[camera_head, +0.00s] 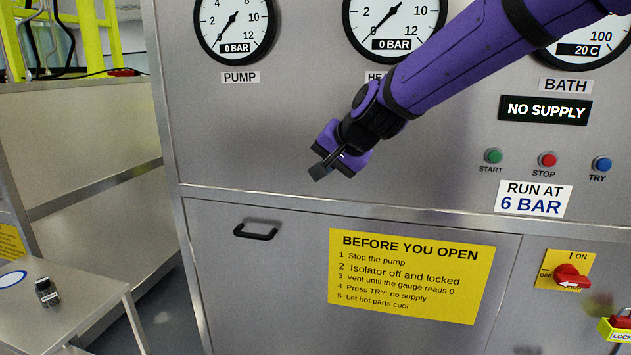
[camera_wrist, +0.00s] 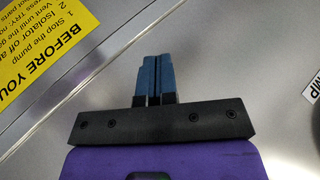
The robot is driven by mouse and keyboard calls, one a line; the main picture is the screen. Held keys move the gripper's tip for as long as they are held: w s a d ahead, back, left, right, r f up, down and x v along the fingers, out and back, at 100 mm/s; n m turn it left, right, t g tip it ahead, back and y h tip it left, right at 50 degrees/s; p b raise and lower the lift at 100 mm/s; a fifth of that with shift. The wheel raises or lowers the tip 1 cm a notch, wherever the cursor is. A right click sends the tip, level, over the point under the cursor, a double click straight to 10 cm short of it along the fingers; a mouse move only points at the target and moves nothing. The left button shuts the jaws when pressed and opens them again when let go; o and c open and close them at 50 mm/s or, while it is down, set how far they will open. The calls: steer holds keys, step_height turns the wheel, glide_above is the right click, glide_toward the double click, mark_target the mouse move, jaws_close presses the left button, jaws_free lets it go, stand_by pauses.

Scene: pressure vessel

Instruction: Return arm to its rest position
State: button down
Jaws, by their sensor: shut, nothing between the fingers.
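My purple arm (camera_head: 470,60) reaches in from the upper right of the head view, across the front of a grey metal control panel. My gripper (camera_head: 319,172) is at its lower left end, in front of the panel between the gauges and the yellow notice. In the wrist view my gripper (camera_wrist: 154,60) shows two blue fingers side by side, shut with nothing between them. The fingers appear clear of the panel, though the exact gap is hard to tell.
The panel bears gauges (camera_head: 235,25), push buttons (camera_head: 548,160), a red isolator switch (camera_head: 570,277), a black handle (camera_head: 255,232) and a yellow notice (camera_head: 404,275). A low metal table (camera_head: 75,318) holding a small dark object (camera_head: 46,291) stands at lower left. A yellow lock box (camera_head: 617,330) sits at lower right.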

steer(key=s+d+r+n+h, duration=0.1)
steer(key=s+d+r, duration=0.2)
steer(key=s+d, duration=0.55)
steer(key=s+d+f+n+g+h, duration=0.1)
steer(key=s+d+h, duration=0.4)
steer(key=s+d, duration=1.5)
step_height(320, 180, down, 2)
steer(key=s+n, duration=0.1)
steer(key=s, duration=0.1)
steer(key=shift+s+g, duration=0.4)
